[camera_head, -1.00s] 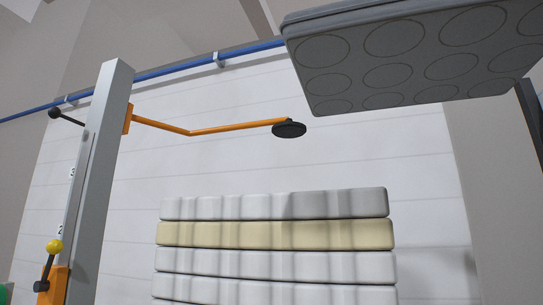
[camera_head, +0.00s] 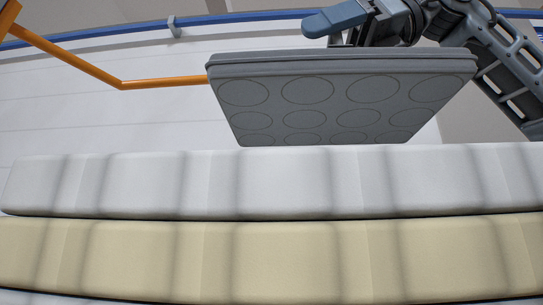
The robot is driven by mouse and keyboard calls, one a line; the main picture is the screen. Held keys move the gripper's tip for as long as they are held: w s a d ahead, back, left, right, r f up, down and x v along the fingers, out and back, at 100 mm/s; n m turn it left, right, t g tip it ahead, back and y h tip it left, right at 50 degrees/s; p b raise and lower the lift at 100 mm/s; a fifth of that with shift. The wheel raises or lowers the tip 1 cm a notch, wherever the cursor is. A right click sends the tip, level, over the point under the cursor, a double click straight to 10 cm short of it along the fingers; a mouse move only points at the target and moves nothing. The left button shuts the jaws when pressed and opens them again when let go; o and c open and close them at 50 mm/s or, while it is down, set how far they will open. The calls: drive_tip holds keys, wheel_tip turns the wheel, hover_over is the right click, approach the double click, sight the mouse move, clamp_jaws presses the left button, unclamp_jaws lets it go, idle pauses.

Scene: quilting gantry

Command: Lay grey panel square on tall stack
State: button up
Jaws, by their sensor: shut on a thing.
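The grey panel (camera_head: 325,120) shows its underside, marked with several round outlines, in the head view. It hangs above the tall stack and is seen from below, with its broad edge toward me. My gripper (camera_head: 345,32), with a blue finger, is at the panel's upper edge and is shut on it; the exact grip is partly hidden. The tall stack (camera_head: 285,185) spans the lower picture, with a white padded layer on top and a cream one under it. The panel's far edge shows just over the stack's top line. The stack's top face is hidden, so I cannot tell the gap.
An orange jointed arm (camera_head: 165,83) reaches in from the left and passes behind the panel; its end is hidden. A blue rail (camera_head: 110,29) runs along the pale wall (camera_head: 70,115) behind. Open space shows left of the panel above the stack.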

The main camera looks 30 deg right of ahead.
sight(251, 126)
drive_tip(key=w+f, duration=0.2)
drive_tip(key=w, duration=0.1)
drive_tip(key=w+f, duration=0.1)
drive_tip(key=w, duration=0.2)
drive_tip(key=w+a+f, duration=0.1)
drive_tip(key=w+f, duration=0.1)
drive_tip(key=w, duration=0.1)
drive_tip(key=shift+w+a+f, duration=0.1)
drive_tip(key=shift+w+f, duration=0.05)
drive_tip(key=shift+f, duration=2.2)
drive_tip(key=shift+f, duration=0.1)
drive_tip(key=o, duration=1.3)
drive_tip(key=b+v, duration=0.2)
drive_tip(key=v, duration=1)
